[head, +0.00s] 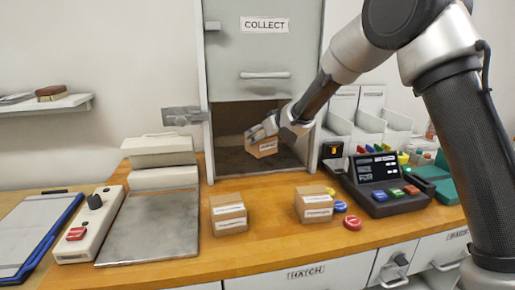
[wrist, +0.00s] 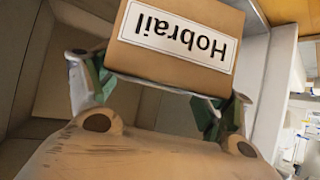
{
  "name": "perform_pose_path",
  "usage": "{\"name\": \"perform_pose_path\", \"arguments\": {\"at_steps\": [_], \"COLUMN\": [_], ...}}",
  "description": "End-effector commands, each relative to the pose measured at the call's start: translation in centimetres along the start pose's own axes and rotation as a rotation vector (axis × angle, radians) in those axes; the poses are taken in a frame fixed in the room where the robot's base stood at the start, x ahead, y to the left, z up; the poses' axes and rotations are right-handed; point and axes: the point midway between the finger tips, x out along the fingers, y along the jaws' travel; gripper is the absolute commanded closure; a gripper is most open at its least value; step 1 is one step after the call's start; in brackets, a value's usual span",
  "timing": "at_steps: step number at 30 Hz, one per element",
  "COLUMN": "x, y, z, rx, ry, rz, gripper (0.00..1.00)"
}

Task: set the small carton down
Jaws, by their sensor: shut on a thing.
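The small brown carton (head: 263,149) is in my gripper (head: 262,132), in the opening of the hatch marked COLLECT (head: 230,158). In the wrist view the carton (wrist: 190,72) shows a white label reading "Hobrail", upside down in the picture. The fingers of my gripper (wrist: 160,92) sit at both sides of the carton and are shut on it. In the head view the carton looks slightly tilted. I cannot tell whether its underside touches the hatch floor.
Two more labelled cartons stand on the wooden counter (head: 272,240), one left (head: 228,214) and one right (head: 314,205). A flat metal plate (head: 152,228) lies left of the hatch. A dark keypad device (head: 385,180) stands right. The raised door (head: 262,62) is above the opening.

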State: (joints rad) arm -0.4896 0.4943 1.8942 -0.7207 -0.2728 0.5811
Motion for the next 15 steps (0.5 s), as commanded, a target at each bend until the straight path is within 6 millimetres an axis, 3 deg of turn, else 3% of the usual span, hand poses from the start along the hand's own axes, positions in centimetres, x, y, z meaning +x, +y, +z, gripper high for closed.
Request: {"name": "perform_pose_path", "arguments": {"at_steps": [9,15], "x": [4.4,5.6], "y": [2.4,2.2], "z": [-2.9,-0.7], "rx": [-0.001,0.001], "ry": [0.001,0.0], "rz": [0.0,-0.001], "gripper": [0.5,0.5]}}
